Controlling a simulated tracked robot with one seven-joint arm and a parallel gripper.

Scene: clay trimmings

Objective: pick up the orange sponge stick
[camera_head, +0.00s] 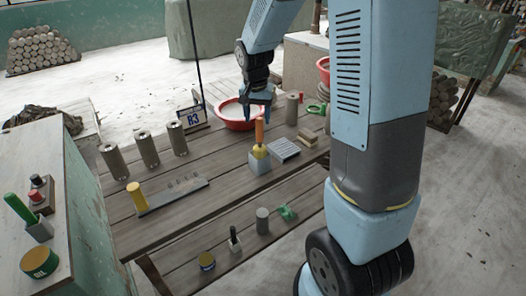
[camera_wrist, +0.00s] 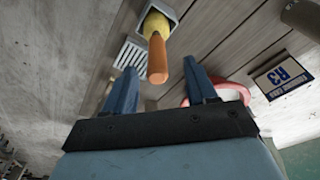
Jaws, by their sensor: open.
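The orange sponge stick (camera_head: 259,132) has an orange handle and a yellow lower part. It stands upright in a small grey square holder (camera_head: 260,168) on the wooden table. My gripper (camera_head: 258,108) is directly above it, pointing down, jaws apart and empty. In the wrist view, the orange handle's end (camera_wrist: 157,62) appears between the two blue fingertips, with a gap on both sides. The yellow part and the holder (camera_wrist: 172,10) show beyond it. How deep the handle's end sits between the fingers is hard to tell.
A red bowl (camera_head: 228,119) stands close behind the stick, and a ridged grey block (camera_head: 284,149) lies to its right. Several grey cylinders (camera_head: 148,150) and an R3 sign (camera_head: 191,118) stand further back.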

